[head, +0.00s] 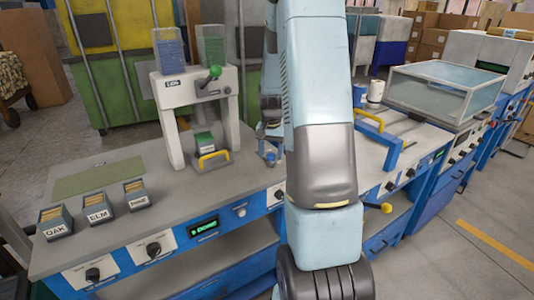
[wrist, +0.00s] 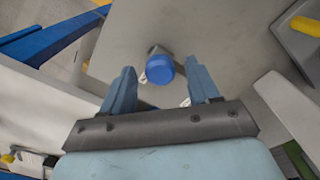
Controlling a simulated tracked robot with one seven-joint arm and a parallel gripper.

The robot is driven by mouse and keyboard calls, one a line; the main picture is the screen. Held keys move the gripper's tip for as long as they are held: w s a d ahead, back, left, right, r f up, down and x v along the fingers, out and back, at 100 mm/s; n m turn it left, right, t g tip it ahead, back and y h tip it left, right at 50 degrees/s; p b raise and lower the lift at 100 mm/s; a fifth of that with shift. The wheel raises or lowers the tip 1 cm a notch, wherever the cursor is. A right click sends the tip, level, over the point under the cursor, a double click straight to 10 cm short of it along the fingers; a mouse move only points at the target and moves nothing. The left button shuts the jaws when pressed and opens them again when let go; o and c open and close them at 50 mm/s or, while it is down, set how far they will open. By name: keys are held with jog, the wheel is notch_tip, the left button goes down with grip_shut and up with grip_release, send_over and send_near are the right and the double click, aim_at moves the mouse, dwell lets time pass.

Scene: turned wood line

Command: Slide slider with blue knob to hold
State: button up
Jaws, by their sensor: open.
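The blue knob (wrist: 160,69) shows from above in the wrist view, round, on a small metal mount over the grey bench top. My gripper (wrist: 158,80) is open, with one blue-grey finger to the left of the knob and one to the right. Gaps show between the knob and both fingers, and nothing is held. In the head view my gripper (head: 268,143) is low over the bench, right of the white press frame, partly behind my arm. The slider's track and any hold mark cannot be made out.
The white press frame (head: 173,125) with a green-knobbed lever stands left of my gripper. A yellow handle (head: 213,159) sits at its base and shows in the wrist view (wrist: 306,26). OAK (head: 54,222) and ELM (head: 98,208) bins stand at the bench's left. A blue frame (head: 385,140) stands right.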

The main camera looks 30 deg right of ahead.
jog(key=shift+c, duration=0.2)
grip_shut()
dwell(0.3)
